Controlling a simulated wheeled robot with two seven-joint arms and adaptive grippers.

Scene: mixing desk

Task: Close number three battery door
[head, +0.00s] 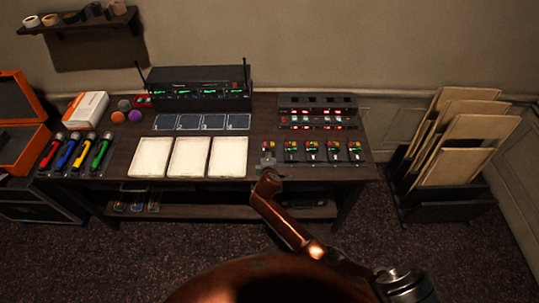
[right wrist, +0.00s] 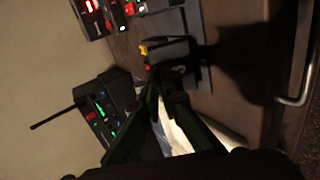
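Several small dark battery packs with coloured tops stand in a row at the right front of the desk (head: 135,152). The leftmost pack (head: 268,147) is right at my right gripper (head: 268,166), which partly covers its lower part. In the right wrist view, a pack with a yellow and a red spot (right wrist: 165,52) lies just beyond the fingertips (right wrist: 166,82). The fingers come together at their tips, with no clear object between them; contact with the pack cannot be told. Door numbers and the doors' positions are too small and dark to read. My left gripper is out of view.
Three white trays (head: 188,176) lie left of the packs. A receiver with antennas (head: 200,101) stands behind, and a charger with red lights (head: 318,126) sits behind the packs. Coloured microphones (head: 75,152) lie at the left. A folder rack (head: 445,208) stands right of the desk.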

